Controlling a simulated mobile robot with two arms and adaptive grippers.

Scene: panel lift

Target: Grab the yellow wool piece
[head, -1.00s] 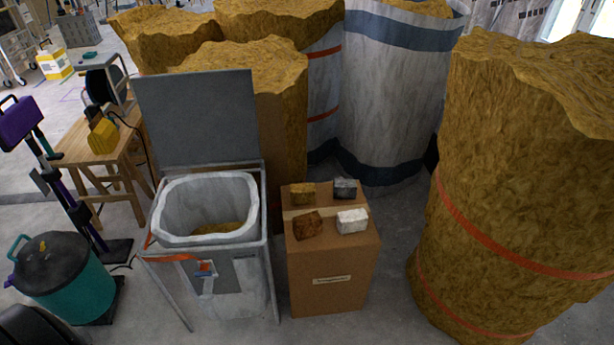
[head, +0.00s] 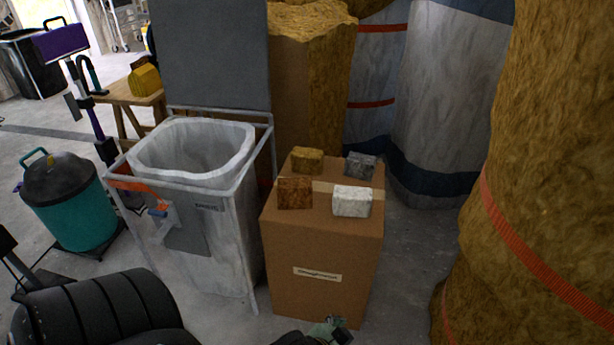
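The yellow wool piece (head: 307,160) is a small mustard block at the back left of the top of a cardboard box (head: 318,262). A rust-brown piece (head: 295,193) lies in front of it, a grey piece (head: 360,165) to its right, and a white piece (head: 352,201) at front right. A gripper tip, which seems to be my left gripper (head: 332,330), shows at the bottom edge, low in front of the box and apart from the pieces. Its fingers are too small and cut off to read. My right gripper is out of view.
A lined bin (head: 205,235) with its grey lid (head: 212,55) raised stands left of the box. Large wool rolls (head: 545,180) stand close on the right and behind (head: 310,80). A teal canister (head: 68,205) stands at left. Some floor at front right is clear.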

